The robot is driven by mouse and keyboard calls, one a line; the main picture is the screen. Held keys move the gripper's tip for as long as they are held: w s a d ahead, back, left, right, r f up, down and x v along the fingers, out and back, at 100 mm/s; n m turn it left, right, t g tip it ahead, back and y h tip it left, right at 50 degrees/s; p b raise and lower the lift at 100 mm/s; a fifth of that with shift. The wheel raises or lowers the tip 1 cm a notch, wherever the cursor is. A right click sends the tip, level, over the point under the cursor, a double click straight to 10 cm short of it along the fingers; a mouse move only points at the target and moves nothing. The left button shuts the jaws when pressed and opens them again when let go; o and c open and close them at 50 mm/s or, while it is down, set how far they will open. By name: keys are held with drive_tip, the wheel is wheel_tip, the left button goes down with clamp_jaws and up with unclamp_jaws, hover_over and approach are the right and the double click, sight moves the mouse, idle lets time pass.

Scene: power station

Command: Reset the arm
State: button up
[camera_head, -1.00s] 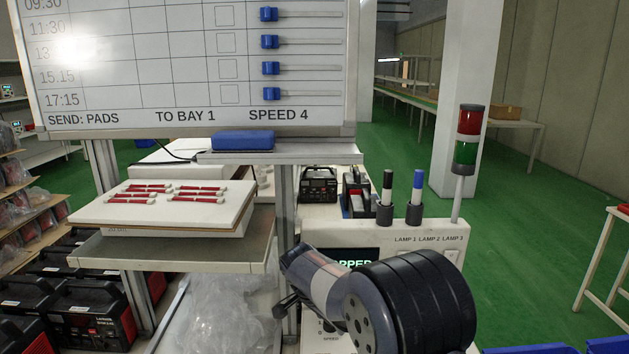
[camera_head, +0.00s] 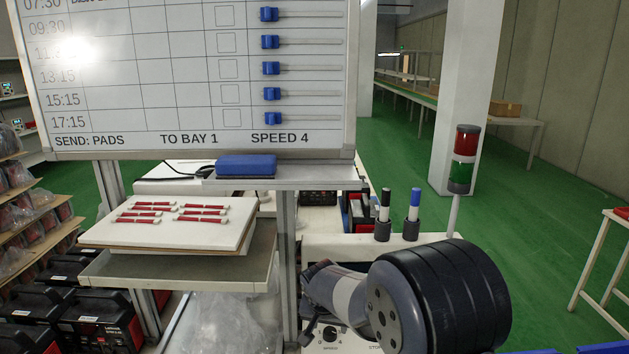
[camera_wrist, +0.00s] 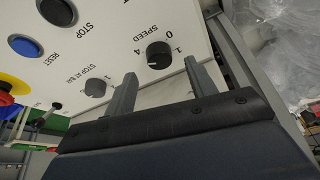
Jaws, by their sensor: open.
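My arm is in the lower right of the head view. In that view my gripper (camera_head: 303,338) points down in front of the white control panel (camera_head: 329,333), partly hidden by my own wrist. In the wrist view my gripper (camera_wrist: 158,82) has its two fingers apart with nothing between them. Near the fingertips on the panel is a black speed knob (camera_wrist: 158,54). A smaller "stop at" knob (camera_wrist: 95,88) is beside it. A blue reset button (camera_wrist: 25,45) and a black stop button (camera_wrist: 57,12) are farther left.
A whiteboard (camera_head: 190,100) with blue sliders stands behind, a blue eraser (camera_head: 246,165) on its ledge. A white board with red-and-white pieces (camera_head: 173,240) is at left. Two markers in holders (camera_head: 398,228) and a red-green signal lamp (camera_head: 464,160) rise from the panel.

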wheel_tip(320, 180, up, 7)
drive_tip(key=s+m, duration=0.2)
drive_tip(key=shift+a+g+b, duration=0.25)
drive_tip(key=shift+g+b, duration=0.05)
drive_tip(key=shift+b, duration=0.05)
drive_tip(key=shift+f, duration=0.1)
